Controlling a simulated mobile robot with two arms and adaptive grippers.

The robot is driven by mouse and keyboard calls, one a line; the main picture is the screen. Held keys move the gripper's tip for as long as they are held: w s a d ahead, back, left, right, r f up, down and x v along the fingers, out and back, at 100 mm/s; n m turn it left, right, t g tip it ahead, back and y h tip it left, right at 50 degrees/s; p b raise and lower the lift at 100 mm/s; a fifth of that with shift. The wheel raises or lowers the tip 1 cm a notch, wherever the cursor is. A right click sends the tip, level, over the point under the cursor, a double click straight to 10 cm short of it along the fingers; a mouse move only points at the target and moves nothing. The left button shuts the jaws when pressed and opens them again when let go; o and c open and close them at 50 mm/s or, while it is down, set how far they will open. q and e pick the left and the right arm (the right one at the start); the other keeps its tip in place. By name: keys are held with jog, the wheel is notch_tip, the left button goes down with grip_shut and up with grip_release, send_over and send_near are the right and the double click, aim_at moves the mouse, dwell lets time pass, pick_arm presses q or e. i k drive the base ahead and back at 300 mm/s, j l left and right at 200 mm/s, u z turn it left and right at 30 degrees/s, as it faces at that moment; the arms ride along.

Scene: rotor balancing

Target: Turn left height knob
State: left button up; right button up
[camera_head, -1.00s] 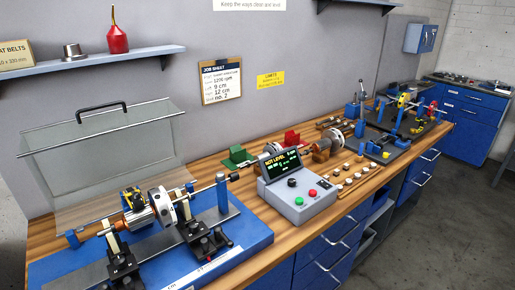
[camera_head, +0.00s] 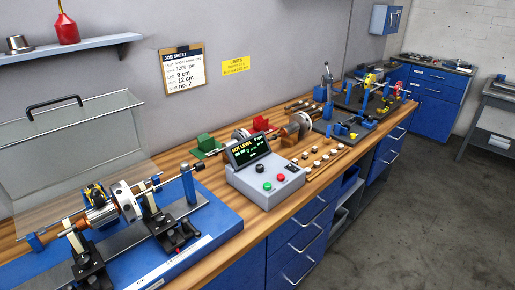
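The balancing machine sits on a blue base (camera_head: 215,222) at the lower left. A rotor with a pale disc (camera_head: 127,201) and a copper-coloured winding lies across two dark pedestals. The left pedestal (camera_head: 90,268) is partly cut off by the bottom edge, and I cannot clearly make out its height knob. The right pedestal (camera_head: 163,228) has small dark knobs and a red spot low down. The grey control box (camera_head: 265,187) has a screen (camera_head: 248,149) reading "NOT LEVEL". Neither of my grippers is in view.
A clear hinged guard (camera_head: 70,140) with a black handle stands open behind the machine. Small weights (camera_head: 316,163) and shafts lie on the wooden bench (camera_head: 205,268) right of the control box. A job sheet (camera_head: 183,72) hangs on the wall. Open floor lies at right.

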aim_at(85, 262)
jog(key=k+u, duration=0.1)
jog(key=u, duration=1.25)
